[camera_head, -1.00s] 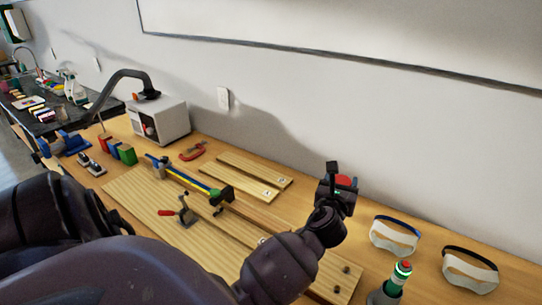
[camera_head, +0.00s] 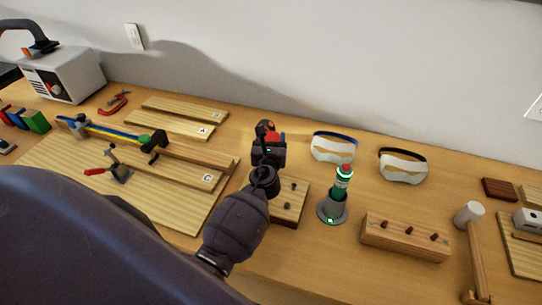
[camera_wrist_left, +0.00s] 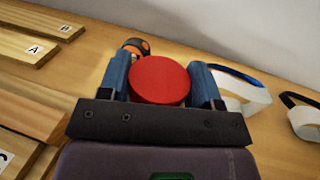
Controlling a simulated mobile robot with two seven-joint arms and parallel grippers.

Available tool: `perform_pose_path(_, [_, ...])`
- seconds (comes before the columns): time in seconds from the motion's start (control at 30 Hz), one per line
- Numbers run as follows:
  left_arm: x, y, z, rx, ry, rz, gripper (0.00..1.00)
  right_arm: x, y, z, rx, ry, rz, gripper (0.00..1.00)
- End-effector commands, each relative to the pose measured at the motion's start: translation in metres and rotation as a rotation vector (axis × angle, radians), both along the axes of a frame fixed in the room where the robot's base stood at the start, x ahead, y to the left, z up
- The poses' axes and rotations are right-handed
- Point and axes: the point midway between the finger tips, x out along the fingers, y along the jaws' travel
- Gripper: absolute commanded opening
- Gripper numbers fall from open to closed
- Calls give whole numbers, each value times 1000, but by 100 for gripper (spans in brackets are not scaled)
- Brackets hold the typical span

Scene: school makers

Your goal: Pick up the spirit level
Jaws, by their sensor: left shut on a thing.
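My left gripper (camera_head: 269,138) is above the workbench, left of the goggles. In the left wrist view its two blue fingers (camera_wrist_left: 163,85) are shut on a red round thing (camera_wrist_left: 160,80), whose flat face shows. The red thing (camera_head: 275,137) is small and partly hidden in the head view. I cannot tell if it is part of the spirit level. An orange and black round thing (camera_wrist_left: 137,46) shows just behind it. A long blue and yellow bar (camera_head: 110,131) with a dark end lies on the boards at left. My right gripper is not in view.
White goggles (camera_head: 333,148) and a second pair (camera_head: 403,166) lie at the back. A green lit bottle-like tool (camera_head: 342,183) stands in a grey holder (camera_head: 332,210). A wooden block (camera_head: 405,238) and a mallet (camera_head: 472,240) are at right.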

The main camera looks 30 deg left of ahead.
Motion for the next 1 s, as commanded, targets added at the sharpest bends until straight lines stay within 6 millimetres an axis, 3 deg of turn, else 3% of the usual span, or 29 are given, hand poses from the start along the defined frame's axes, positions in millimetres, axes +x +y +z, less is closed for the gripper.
perform_pose_path(0.23, [1,0,-16,0,-3,0,22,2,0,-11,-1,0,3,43])
perform_pose_path(0.5, [0,0,-49,2,-1,0,22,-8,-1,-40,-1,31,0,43])
perform_pose_path(1.0, [1,0,-54,1,-4,0,22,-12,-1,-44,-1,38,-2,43])
